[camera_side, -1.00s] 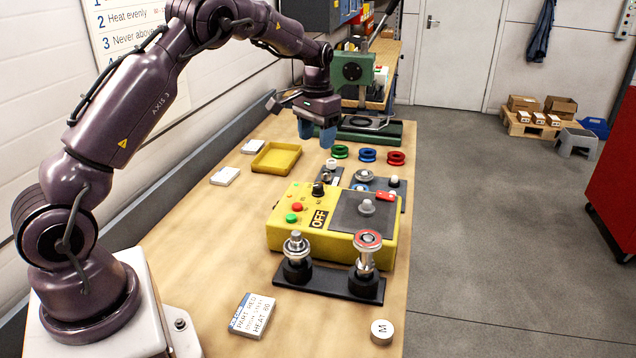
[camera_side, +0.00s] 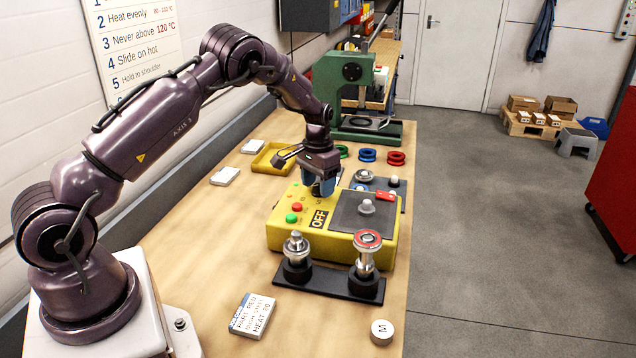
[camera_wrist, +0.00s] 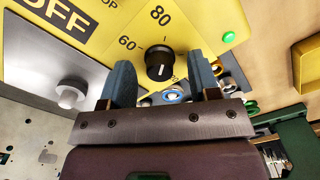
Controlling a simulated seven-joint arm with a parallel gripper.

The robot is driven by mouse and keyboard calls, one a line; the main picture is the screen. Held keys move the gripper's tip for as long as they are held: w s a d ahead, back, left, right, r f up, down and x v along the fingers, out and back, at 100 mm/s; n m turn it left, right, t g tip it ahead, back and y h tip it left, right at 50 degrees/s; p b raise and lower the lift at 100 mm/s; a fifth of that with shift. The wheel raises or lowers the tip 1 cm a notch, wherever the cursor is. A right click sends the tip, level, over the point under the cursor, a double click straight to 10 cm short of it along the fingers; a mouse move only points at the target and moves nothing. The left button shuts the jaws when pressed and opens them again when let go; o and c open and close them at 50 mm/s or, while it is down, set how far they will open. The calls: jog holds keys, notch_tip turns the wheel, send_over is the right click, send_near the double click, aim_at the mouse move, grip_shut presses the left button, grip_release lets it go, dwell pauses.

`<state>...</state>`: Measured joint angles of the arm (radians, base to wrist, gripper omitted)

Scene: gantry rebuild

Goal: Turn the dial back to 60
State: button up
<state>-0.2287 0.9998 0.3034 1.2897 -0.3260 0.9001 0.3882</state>
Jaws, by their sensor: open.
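The dial (camera_wrist: 159,63) is a black knob with a white line, on a yellow control box (camera_side: 283,238). In the side view my gripper (camera_side: 323,190) is low over the box and hides the dial.
Red (camera_side: 297,207) and green (camera_side: 292,218) buttons are on the box near my gripper. A dark plate with a grey knob (camera_side: 366,206) is on its right. Two metal parts on a black stand (camera_side: 327,283) are in front. A yellow tray (camera_side: 262,166) lies behind.

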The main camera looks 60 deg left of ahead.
jog(key=shift+c, duration=0.2)
jog(key=c, duration=0.9)
jog(key=shift+n, duration=0.3)
jog(key=n, duration=0.9)
jog(key=shift+n, duration=2.2)
